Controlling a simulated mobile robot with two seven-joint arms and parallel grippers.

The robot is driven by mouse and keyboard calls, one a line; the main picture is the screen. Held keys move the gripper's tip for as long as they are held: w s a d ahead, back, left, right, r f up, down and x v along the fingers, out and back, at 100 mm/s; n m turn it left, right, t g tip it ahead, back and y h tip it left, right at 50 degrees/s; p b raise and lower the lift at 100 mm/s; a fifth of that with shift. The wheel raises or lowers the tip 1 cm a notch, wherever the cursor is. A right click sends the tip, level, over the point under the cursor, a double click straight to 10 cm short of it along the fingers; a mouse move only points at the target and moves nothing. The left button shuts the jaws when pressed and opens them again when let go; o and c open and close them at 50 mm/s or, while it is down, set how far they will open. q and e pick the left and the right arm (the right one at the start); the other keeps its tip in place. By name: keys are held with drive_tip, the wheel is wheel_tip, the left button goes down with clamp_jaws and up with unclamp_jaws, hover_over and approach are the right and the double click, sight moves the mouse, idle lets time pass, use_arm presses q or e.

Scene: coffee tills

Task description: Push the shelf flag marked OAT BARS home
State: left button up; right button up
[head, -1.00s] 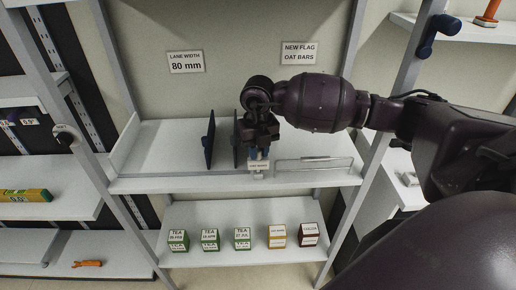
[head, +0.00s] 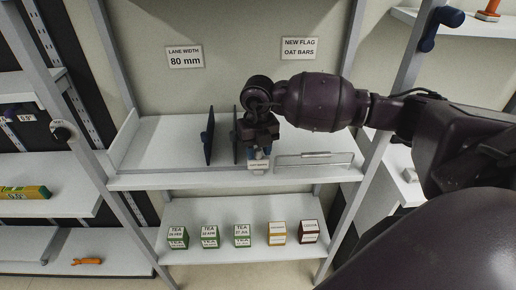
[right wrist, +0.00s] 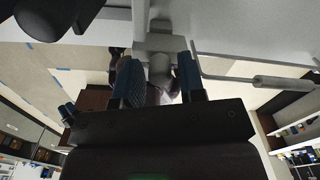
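The shelf flag with the OAT BARS label (head: 258,165) is at the front edge of the middle shelf (head: 190,178), below the NEW FLAG OAT BARS sign (head: 300,48). My right gripper (head: 258,152) points down close behind and above the label. In the right wrist view, its two blue fingers (right wrist: 159,80) stand on either side of a grey stem or clip (right wrist: 159,45) at the shelf edge. Whether they press on it is unclear. The flag's mounting is partly hidden by the gripper. My left gripper is not in view.
Two dark upright dividers stand just left of the gripper, the left one (head: 208,136) apart from it. A clear low fence (head: 315,161) runs along the shelf front on the right. Several boxes, including a green TEA box (head: 178,238), stand on the shelf below.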

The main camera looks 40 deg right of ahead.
drive_tip(key=shift+o, duration=1)
wheel_tip(320, 180, up, 11)
drive_tip(key=shift+f, duration=0.1)
